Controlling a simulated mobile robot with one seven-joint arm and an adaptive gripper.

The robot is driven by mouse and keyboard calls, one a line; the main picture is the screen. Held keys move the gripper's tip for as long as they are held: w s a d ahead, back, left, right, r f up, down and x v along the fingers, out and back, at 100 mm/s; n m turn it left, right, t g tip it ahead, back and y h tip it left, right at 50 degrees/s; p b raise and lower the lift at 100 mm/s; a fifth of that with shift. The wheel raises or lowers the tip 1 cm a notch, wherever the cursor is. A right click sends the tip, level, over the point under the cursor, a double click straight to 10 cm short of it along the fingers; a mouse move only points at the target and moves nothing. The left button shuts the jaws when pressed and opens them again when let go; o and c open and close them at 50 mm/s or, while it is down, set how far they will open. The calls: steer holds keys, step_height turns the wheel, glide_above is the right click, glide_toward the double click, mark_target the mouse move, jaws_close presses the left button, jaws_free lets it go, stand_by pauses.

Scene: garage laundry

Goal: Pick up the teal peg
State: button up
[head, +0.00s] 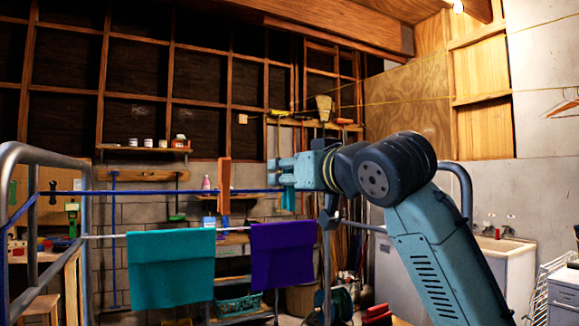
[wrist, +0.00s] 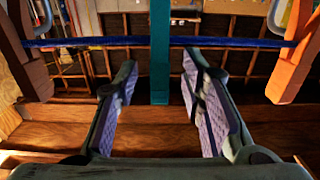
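The teal peg (wrist: 160,55) hangs upright on a dark blue line (wrist: 90,42) in the wrist view. In the head view the lower part of the teal peg (head: 289,201) shows just below my gripper (head: 283,172), which hides its upper part. My gripper (wrist: 158,68) is open in the wrist view, its two purple-padded fingers apart on either side of the peg. A gap shows between the peg and each finger, so I see no contact.
An orange peg (head: 224,186) sits on the same line left of my gripper; orange pegs flank both sides in the wrist view (wrist: 295,60). A teal towel (head: 170,270) and a purple towel (head: 283,255) hang on a lower line. A metal rail (head: 60,156) stands left.

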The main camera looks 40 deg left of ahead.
steer(key=shift+w+a, duration=0.15)
steer(key=shift+a, duration=0.2)
steer(key=shift+c, duration=0.2)
jaws_close()
step_height(320, 180, up, 9)
steer(key=shift+r+b, duration=0.2)
steer(key=shift+b, duration=0.1)
step_height(320, 180, up, 7)
steer(key=shift+f+p, duration=0.2)
steer(key=shift+p, duration=0.1)
stand_by(0.9)
